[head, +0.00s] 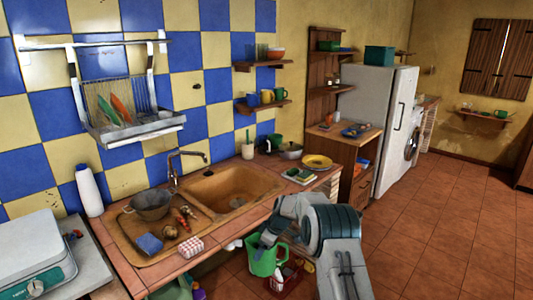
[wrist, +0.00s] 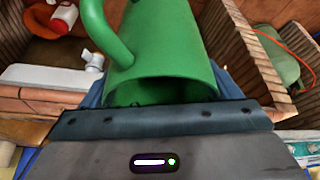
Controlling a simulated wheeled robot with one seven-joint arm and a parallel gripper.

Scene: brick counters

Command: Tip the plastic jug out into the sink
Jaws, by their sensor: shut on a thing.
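The green plastic jug (head: 262,260) is below the counter's front edge, in front of the counter. My gripper (head: 268,238) is shut on the upper part of the jug, and my arm hides part of it. In the wrist view the jug (wrist: 160,50) fills the middle, with its handle at the left and its open mouth facing the camera. Its contents cannot be made out. The sink basin (head: 232,190) is brown, set in the counter behind and left of the jug, with a metal tap (head: 176,168). It looks empty.
A grey bowl (head: 151,203), a blue cloth (head: 150,243) and small items lie on the drainboard left of the basin. A checked box (head: 191,247) sits at the counter's front edge. A red crate (head: 283,282) with bottles stands below. Open floor (head: 440,230) lies right.

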